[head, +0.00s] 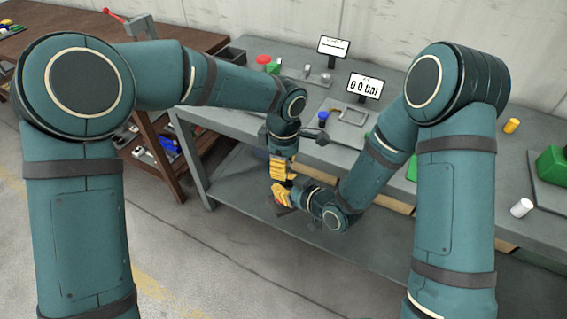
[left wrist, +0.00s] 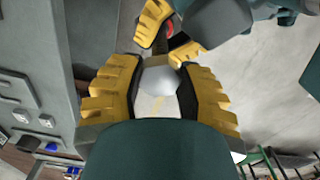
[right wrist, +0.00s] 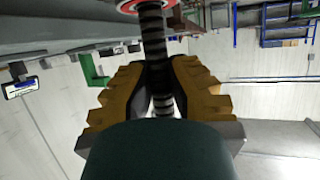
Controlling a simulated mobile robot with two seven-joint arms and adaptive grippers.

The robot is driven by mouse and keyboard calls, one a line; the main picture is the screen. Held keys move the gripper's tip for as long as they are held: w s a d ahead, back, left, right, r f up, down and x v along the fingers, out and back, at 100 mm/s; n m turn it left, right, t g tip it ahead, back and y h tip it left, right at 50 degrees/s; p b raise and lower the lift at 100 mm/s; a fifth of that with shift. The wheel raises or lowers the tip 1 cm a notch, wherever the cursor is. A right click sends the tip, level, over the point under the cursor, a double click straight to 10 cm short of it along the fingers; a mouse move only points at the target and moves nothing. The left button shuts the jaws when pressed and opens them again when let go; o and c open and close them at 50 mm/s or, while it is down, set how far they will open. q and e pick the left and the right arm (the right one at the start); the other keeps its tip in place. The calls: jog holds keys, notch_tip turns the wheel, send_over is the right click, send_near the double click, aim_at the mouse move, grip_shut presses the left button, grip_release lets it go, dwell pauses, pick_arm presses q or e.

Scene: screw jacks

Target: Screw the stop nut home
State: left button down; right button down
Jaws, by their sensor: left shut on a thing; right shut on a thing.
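My left gripper (head: 281,171) points down in front of the bench. In the left wrist view its fingers are shut on a pale grey faceted piece (left wrist: 161,78), which looks like the stop nut. My right gripper (head: 281,193) is just below it, coming from the right. In the right wrist view its fingers are shut around a dark threaded rod (right wrist: 153,38). The rod runs up to a red-rimmed disc (right wrist: 140,6). The right gripper's yellow fingers also show beyond the nut in the left wrist view (left wrist: 160,25). Whether nut and rod are engaged is hidden.
Behind the grippers stands a grey bench (head: 460,190) with a lower shelf (head: 250,215). A brown workbench (head: 60,45) stands at left. The floor in front is clear.

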pick_arm(q)
jog(key=m, duration=1.4)
jog(key=shift+w, duration=0.1)
jog(key=c, duration=0.6)
grip_release()
jog(key=shift+r, duration=2.25)
